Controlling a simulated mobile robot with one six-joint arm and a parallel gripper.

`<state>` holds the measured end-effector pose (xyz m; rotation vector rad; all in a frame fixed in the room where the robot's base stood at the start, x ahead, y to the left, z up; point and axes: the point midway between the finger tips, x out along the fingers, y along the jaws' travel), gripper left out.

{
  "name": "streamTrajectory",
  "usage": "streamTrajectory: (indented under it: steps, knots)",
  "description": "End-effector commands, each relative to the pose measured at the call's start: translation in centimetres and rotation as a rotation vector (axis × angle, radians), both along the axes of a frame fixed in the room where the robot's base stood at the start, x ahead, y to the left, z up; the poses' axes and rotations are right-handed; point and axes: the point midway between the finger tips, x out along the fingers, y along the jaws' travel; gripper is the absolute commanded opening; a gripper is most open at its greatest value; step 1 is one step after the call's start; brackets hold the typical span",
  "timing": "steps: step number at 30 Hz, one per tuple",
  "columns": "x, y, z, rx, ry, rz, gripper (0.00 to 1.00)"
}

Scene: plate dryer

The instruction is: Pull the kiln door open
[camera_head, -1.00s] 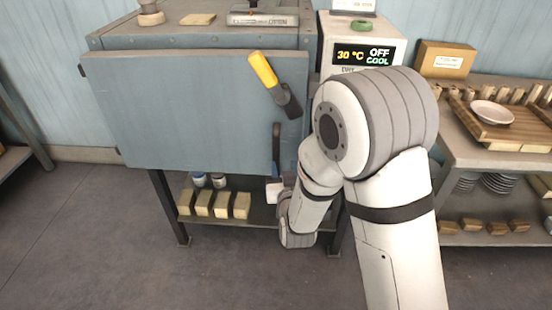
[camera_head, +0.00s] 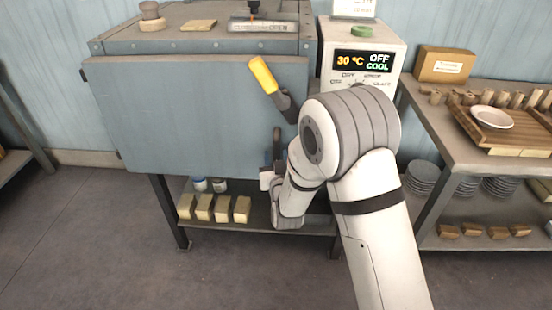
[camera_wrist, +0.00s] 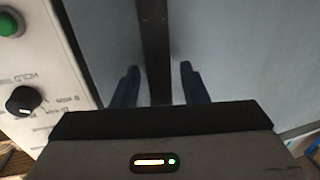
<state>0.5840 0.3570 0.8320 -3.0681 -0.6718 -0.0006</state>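The kiln door (camera_head: 190,120) is a wide blue-grey panel on the kiln's front; I cannot tell whether it stands ajar. A dark upright handle (camera_head: 277,145) is near its right edge, partly hidden by my arm. In the wrist view the handle (camera_wrist: 154,45) is a dark bar running between my fingers. My gripper (camera_wrist: 159,72) is open, with one blue finger on each side of the bar. Gaps show beside the bar, so I see no grip on it. A yellow-ended lever (camera_head: 263,75) sits at the door's upper right, tilted.
A white control box (camera_head: 340,85) reads 30 °C, OFF, COOL, right of the kiln. A table (camera_head: 440,140) with a board and plate stands farther right. Several pale blocks (camera_head: 222,208) lie on the shelf below the kiln. Floor (camera_head: 90,240) in front is clear.

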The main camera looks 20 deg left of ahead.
Motion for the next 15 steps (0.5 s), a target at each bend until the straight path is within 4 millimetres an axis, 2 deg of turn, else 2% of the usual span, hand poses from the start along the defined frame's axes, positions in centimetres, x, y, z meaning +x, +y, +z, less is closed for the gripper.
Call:
streamTrajectory:
  steps: [2, 15]
  knots:
    - [-0.02, 0.0, -0.01, 0.0, 0.0, 0.0, 0.38]
    - [-0.1, 0.1, -0.01, 0.0, 0.0, 0.002, 0.02]
